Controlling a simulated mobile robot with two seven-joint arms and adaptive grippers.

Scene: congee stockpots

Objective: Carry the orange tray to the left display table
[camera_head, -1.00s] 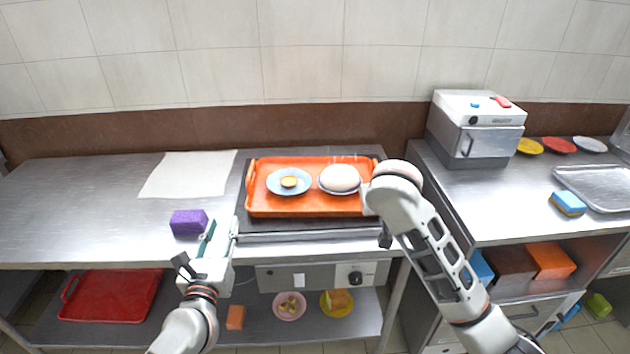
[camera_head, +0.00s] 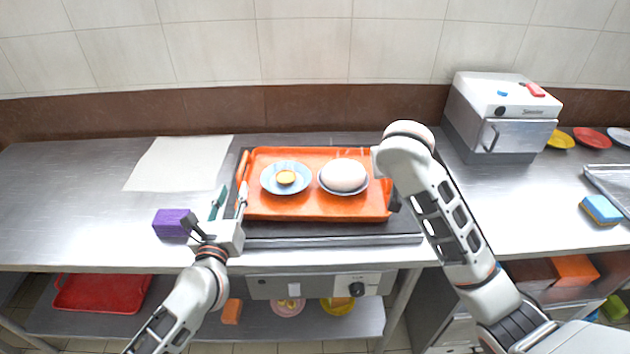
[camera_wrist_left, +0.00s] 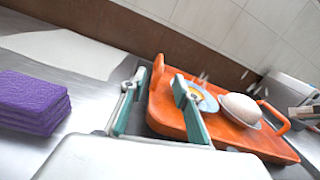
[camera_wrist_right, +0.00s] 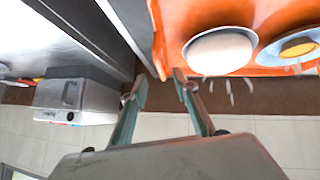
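The orange tray (camera_head: 290,212) lies on a dark flat cooktop (camera_head: 330,232) on the steel table. It carries a blue plate (camera_head: 272,184) with a yellow round item (camera_head: 286,177) and a bowl (camera_head: 330,188) with a white mound (camera_head: 344,174). My left gripper (camera_head: 230,196) is open at the tray's left end. In the left wrist view the tray's left handle (camera_wrist_left: 157,72) shows between its fingers, not clasped. My right gripper (camera_wrist_right: 160,86) is open near the tray's right end. My right arm hides its fingers and that tray end in the head view.
A white sheet (camera_head: 178,162) lies on the left steel table surface (camera_head: 70,195), which is mostly clear. A purple block (camera_head: 171,222) sits near my left gripper. A white boxy appliance (camera_head: 500,115) stands at right. A red tray (camera_head: 100,293) lies on the shelf below.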

